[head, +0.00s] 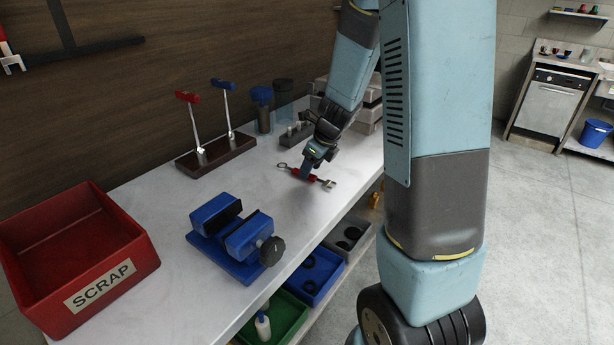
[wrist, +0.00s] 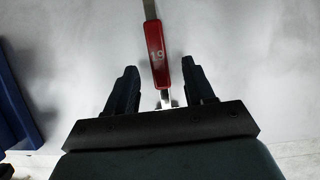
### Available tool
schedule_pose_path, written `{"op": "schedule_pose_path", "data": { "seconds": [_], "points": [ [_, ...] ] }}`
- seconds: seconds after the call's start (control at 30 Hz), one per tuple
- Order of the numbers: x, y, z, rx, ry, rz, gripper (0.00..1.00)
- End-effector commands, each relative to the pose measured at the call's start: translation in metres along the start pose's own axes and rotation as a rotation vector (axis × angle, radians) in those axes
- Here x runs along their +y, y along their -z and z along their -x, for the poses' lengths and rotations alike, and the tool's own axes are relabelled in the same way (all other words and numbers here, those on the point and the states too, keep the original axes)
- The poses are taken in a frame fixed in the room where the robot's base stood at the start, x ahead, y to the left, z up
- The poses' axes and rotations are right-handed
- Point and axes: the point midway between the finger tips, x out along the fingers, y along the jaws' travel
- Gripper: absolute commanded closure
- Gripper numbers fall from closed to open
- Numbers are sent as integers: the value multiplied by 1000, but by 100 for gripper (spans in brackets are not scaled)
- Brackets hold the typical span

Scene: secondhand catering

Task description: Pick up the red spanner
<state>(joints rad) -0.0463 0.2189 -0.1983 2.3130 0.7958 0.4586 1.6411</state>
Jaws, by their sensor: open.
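The red spanner lies flat on the pale bench top; its red handle (head: 313,178) shows in the head view, with a steel ring at its left end and an open jaw at its right end. In the wrist view my gripper's fingers (wrist: 159,68) stand on either side of the handle, with a gap on each side. I cannot tell the height left above the bench.
A blue vise (head: 238,232) stands nearer on the bench, beside a red SCRAP bin (head: 72,250). A dark rack (head: 215,155) holds a red and a blue upright tool behind. Dark blocks (head: 293,134) and jars stand beyond my gripper. Bare bench lies around the spanner.

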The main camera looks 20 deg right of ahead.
Motion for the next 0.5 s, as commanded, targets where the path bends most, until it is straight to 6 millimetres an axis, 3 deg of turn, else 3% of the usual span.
{"op": "schedule_pose_path", "data": {
  "seconds": [0.2, 0.47, 0.5],
  "points": [
    [0, 0, -18, 1, 0, 0, 47],
    [0, 0, -19, 0, -1, 0, 47],
    [1, 0, -19, 0, -1, 1, 51]
  ]
}}
